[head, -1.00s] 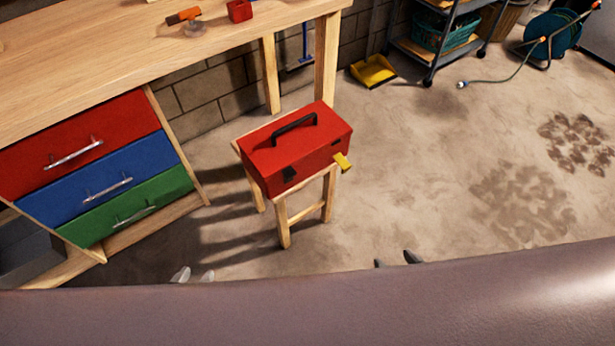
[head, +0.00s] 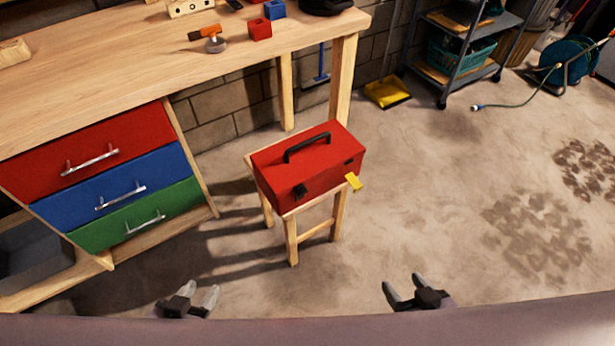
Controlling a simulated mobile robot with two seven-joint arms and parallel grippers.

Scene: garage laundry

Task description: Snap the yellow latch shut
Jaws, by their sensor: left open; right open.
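The red toolbox (head: 318,172) with a black handle sits on a small wooden stool (head: 292,237). The yellow latch (head: 354,182) sticks outward from the right part of the toolbox's front, standing away from the box. A dark latch (head: 300,191) shows at the left part of the front. My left gripper (head: 198,292) is open and empty, low in the head view, left of the stool and apart from it. My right gripper (head: 402,285) is open and empty, low in the view, right of the stool and apart from the latch.
A wooden workbench (head: 120,75) with red, blue and green drawers (head: 120,196) stands at the left. A yellow dustpan (head: 388,93) and a grey cart (head: 466,60) are at the back. A hose reel (head: 568,62) stands at the far right.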

